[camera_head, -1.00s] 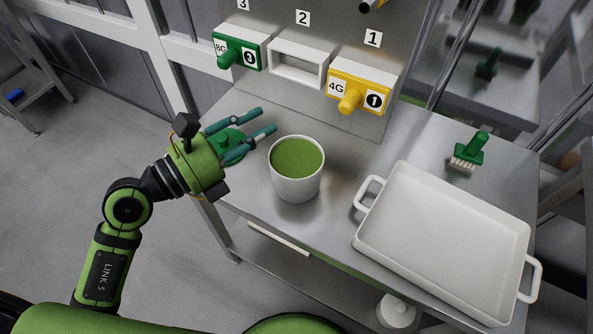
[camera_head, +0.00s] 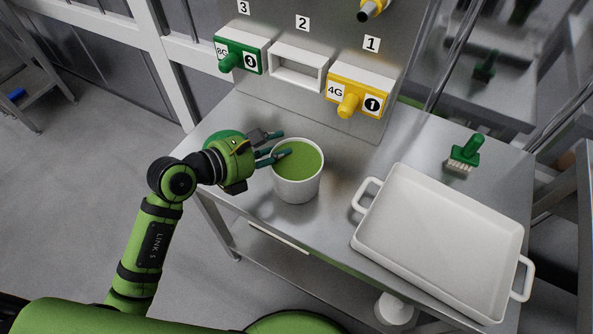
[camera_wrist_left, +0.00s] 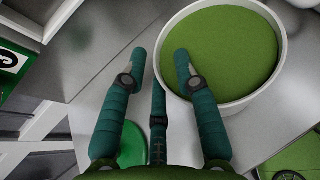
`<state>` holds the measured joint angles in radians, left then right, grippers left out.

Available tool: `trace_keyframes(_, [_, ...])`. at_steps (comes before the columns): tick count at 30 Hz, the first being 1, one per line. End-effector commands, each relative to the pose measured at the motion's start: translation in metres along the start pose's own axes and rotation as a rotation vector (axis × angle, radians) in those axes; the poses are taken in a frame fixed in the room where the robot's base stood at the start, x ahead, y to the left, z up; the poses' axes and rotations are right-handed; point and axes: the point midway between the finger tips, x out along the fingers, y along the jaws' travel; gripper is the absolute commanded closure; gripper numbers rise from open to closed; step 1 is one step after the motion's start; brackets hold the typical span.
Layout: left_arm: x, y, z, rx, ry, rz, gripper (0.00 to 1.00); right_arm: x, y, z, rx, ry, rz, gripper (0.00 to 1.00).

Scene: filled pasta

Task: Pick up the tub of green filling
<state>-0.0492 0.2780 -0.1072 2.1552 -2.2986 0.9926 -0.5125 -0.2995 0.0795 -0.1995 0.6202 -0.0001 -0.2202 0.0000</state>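The tub of green filling (camera_head: 297,187) is a white round tub, upright on the steel table, filled with green. My left gripper (camera_head: 285,143) is at the tub's left rim, fingers pointing right, open and empty. In the left wrist view, the gripper (camera_wrist_left: 160,54) has one fingertip overlapping the green inside the tub (camera_wrist_left: 272,85) and the other outside the rim, with a third finger between them lower down. I cannot tell if any finger touches the rim. My right gripper is not in view.
A white tray (camera_head: 368,234) with handles lies right of the tub. A green brush (camera_head: 466,150) stands behind it. A green round object (camera_head: 222,137) is partly hidden behind my left gripper. A panel with a green block (camera_head: 240,55) and a yellow block (camera_head: 357,93) rises at the back.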

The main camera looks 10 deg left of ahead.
Motion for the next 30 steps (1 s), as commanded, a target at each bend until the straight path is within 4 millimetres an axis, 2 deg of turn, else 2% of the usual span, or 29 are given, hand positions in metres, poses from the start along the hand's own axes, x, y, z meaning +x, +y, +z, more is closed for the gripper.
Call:
trace_keyframes(4, [0.000, 0.000, 0.000, 0.000, 0.000, 0.000, 0.70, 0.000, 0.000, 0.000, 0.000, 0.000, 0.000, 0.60])
trace_keyframes(5, [0.000, 0.000, 0.000, 0.000, 0.000, 0.000, 0.74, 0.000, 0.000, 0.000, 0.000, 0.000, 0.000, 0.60])
trace_keyframes(6, [0.000, 0.000, 0.000, 0.000, 0.000, 0.000, 0.90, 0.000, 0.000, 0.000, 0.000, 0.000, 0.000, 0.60])
trace_keyframes(7, [0.000, 0.000, 0.000, 0.000, 0.000, 0.000, 1.00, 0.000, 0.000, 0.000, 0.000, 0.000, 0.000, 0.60])
trace_keyframes(22, [-0.002, 0.000, 0.005, 0.000, -0.010, 0.001, 1.00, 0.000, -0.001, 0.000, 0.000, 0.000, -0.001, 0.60])
trace_keyframes(30, [-0.010, 0.001, 0.027, 0.003, -0.012, 0.002, 1.00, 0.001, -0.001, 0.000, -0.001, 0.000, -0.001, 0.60])
